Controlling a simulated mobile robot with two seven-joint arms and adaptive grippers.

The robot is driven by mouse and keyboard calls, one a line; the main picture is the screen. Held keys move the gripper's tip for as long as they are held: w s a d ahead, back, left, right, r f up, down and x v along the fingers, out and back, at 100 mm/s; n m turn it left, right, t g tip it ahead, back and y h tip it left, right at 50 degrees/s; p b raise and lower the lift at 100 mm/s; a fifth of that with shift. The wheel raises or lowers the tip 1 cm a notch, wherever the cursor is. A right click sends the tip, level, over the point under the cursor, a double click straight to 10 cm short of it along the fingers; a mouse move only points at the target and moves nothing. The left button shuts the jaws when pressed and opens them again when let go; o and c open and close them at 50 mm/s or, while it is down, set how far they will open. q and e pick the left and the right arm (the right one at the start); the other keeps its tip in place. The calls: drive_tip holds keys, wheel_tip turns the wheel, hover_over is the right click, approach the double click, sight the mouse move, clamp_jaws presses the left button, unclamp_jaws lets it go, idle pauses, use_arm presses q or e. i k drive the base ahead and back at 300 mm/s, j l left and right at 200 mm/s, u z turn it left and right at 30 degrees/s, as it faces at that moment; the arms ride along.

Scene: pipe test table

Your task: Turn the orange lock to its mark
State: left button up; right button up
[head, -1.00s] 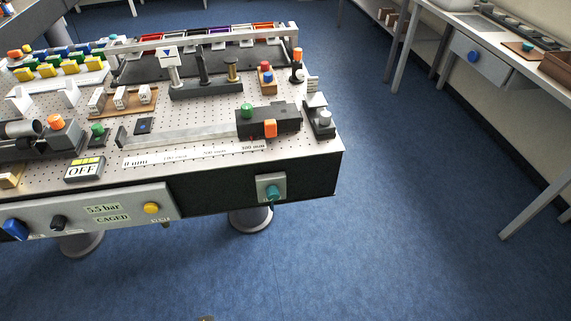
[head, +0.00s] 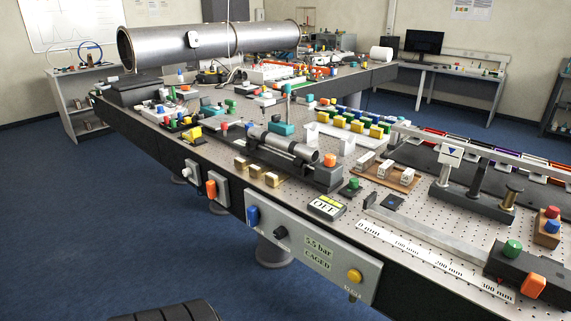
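Several orange parts show, and I cannot tell which one is the lock. An orange block (head: 533,285) sits on the front of the dark carriage (head: 518,262) at the right end of the metal rail, beside a green knob (head: 512,248). An orange knob (head: 330,160) tops a dark block at the end of a grey cylinder. An orange lever (head: 210,188) is on a small plate on the table's front side. No mark for a lock can be made out. Neither of my grippers is in view.
The long perforated table (head: 470,240) runs from lower right to the back left, crowded with fixtures. A large metal pipe (head: 215,42) lies above its far part. A control panel (head: 312,252) hangs on the front side. Blue floor (head: 100,220) is free at left.

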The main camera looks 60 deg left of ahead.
sight(212, 188)
drive_tip(key=u, duration=2.4)
